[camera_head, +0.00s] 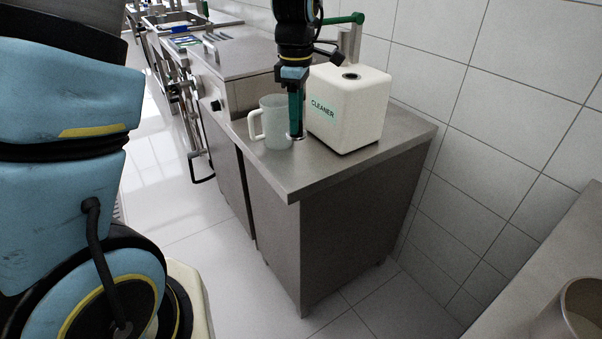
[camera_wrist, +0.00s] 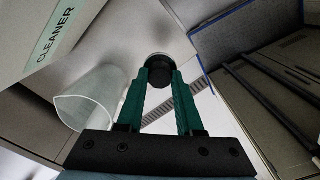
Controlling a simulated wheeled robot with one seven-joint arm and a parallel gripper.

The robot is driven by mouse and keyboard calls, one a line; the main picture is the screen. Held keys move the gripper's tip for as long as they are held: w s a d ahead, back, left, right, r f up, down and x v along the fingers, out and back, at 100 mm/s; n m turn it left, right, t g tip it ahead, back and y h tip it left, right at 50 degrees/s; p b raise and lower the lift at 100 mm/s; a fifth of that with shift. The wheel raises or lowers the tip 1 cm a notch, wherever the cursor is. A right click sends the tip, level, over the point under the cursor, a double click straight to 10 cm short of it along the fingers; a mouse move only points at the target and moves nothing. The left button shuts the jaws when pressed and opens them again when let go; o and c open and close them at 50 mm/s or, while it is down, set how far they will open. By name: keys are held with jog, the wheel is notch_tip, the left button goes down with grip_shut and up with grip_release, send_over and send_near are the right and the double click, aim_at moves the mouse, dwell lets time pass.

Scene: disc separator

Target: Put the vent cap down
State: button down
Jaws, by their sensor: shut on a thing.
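In the head view my gripper (camera_head: 296,132) points down over the steel counter (camera_head: 325,168), between the white jug and the cleaner box.
The white cleaner box (camera_head: 350,112) stands close on the right, with a dark round opening in its top. A translucent jug (camera_head: 272,122) stands close on the left. Bare counter lies in front, towards its near edge. A tiled wall (camera_head: 480,110) rises behind.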

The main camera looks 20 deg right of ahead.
jog(key=shift+s+d, duration=0.3)
jog(key=shift+s, duration=0.05)
notch_tip(320, 180, down, 10)
jog(key=shift+r+p, duration=0.25)
jog(key=shift+p, duration=0.5)
jog(key=shift+f, duration=0.15)
jog(key=c, duration=0.6)
grip_release()
jog(key=shift+o, duration=0.2)
